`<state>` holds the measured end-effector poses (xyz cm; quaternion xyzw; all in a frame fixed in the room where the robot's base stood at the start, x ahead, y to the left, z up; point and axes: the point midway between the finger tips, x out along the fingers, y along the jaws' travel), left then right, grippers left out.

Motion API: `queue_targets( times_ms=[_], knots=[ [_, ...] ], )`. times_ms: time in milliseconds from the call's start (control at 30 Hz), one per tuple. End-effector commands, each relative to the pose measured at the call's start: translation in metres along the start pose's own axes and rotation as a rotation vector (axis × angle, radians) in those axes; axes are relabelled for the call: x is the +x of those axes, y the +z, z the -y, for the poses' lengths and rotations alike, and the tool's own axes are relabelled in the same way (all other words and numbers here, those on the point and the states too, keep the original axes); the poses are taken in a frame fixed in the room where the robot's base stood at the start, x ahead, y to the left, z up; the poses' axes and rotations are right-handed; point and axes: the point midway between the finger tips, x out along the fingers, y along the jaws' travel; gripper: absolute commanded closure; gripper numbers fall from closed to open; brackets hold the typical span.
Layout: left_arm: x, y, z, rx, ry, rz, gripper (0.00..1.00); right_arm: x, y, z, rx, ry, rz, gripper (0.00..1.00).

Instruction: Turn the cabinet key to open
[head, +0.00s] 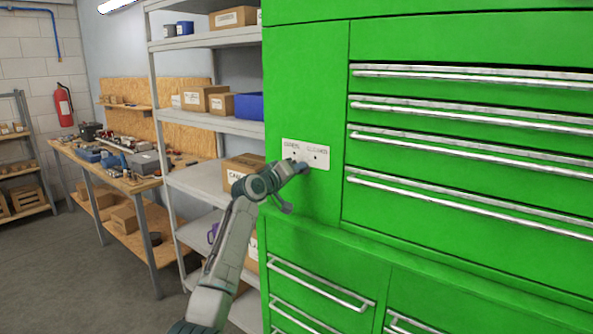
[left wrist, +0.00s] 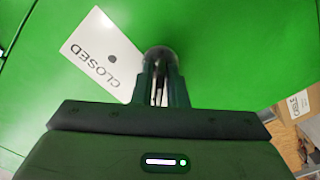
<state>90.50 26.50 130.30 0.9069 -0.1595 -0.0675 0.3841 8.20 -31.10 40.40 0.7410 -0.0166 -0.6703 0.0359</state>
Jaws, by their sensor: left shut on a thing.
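The green cabinet (head: 306,85) fills the right of the head view. A white label plate (head: 319,159) with small print and dark dots is on its front panel. In the left wrist view the plate (left wrist: 98,50) shows the word CLOSED and is partly covered by my gripper. My left gripper (head: 301,168) is at the plate's lower edge. In the left wrist view its fingers (left wrist: 160,82) are shut on the key, close against the green panel. The key is mostly hidden between the fingers, so its angle cannot be told. My right gripper is not in view.
Drawers with long metal handles (head: 470,113) lie right of the plate. Grey shelving (head: 205,122) with cardboard boxes (head: 233,17) stands close left of the cabinet. A cluttered workbench (head: 125,183) is farther left. The floor (head: 60,265) at lower left is clear.

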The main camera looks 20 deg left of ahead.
Motion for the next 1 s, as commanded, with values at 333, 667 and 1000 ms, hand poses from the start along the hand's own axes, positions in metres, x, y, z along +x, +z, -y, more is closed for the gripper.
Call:
queue_targets(
  times_ms=[333, 667, 1000],
  knots=[
    [0.0, 0.001, 0.001, 0.0, -0.002, 0.002, 0.71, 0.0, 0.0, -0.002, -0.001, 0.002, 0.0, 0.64],
    [-0.01, 0.002, 0.002, 0.002, 0.0, 0.0, 0.71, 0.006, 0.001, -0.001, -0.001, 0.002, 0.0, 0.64],
    [-0.069, 0.003, 0.004, 0.004, -0.001, -0.001, 0.71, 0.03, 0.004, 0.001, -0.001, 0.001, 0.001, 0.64]
  ],
)
